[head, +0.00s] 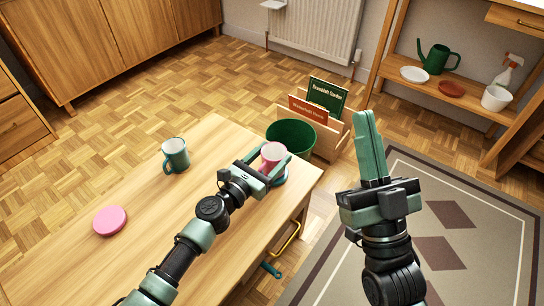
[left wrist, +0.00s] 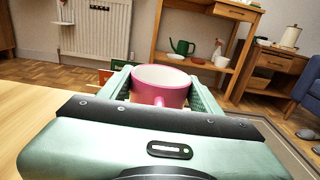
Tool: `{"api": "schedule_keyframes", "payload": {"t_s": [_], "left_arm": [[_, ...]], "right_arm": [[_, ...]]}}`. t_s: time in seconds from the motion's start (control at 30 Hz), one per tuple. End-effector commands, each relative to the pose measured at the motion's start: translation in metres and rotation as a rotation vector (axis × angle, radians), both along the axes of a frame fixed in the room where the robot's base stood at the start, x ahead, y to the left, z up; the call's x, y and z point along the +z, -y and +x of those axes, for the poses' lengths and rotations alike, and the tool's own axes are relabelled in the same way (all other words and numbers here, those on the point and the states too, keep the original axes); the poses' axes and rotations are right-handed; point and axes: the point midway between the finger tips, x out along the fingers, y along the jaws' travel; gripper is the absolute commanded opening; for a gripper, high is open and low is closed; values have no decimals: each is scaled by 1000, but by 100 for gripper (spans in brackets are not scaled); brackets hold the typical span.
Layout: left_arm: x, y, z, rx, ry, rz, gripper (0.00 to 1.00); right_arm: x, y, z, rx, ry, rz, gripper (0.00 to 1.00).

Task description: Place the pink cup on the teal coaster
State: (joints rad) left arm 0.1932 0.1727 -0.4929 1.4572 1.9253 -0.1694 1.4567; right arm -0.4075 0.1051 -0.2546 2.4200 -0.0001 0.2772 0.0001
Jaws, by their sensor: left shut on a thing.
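The pink cup (head: 272,156) is upright between the fingers of my left gripper (head: 270,160), near the far right corner of the wooden table. My left gripper is shut on it, and the cup (left wrist: 160,90) also shows between the fingers in the left wrist view. A small edge of the teal coaster (head: 281,180) shows below the cup and gripper; the rest is hidden. I cannot tell whether the cup touches the coaster. My right gripper (head: 369,114) is shut and empty, raised to the right of the table.
A teal mug (head: 175,156) and a pink coaster (head: 109,220) are on the table (head: 215,135). Beyond its far right corner stand a green bin (head: 292,132) and a book holder (head: 334,142). A shelf (head: 455,93) holds a watering can (head: 437,59).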

Motion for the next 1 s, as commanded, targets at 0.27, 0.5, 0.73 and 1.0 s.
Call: {"api": "schedule_keyframes", "payload": {"t_s": [0.27,0.5,0.73,1.0], "left_arm": [[0,0,0,0,2,-1,3],[-2,0,0,0,2,-1,3],[-3,0,0,0,0,0,85],[-2,0,0,0,0,0,85]], "right_arm": [[2,0,-2,0,14,4,0],[7,1,-7,1,48,14,0],[9,2,-9,2,64,17,0],[9,1,-8,3,60,18,0]]}}
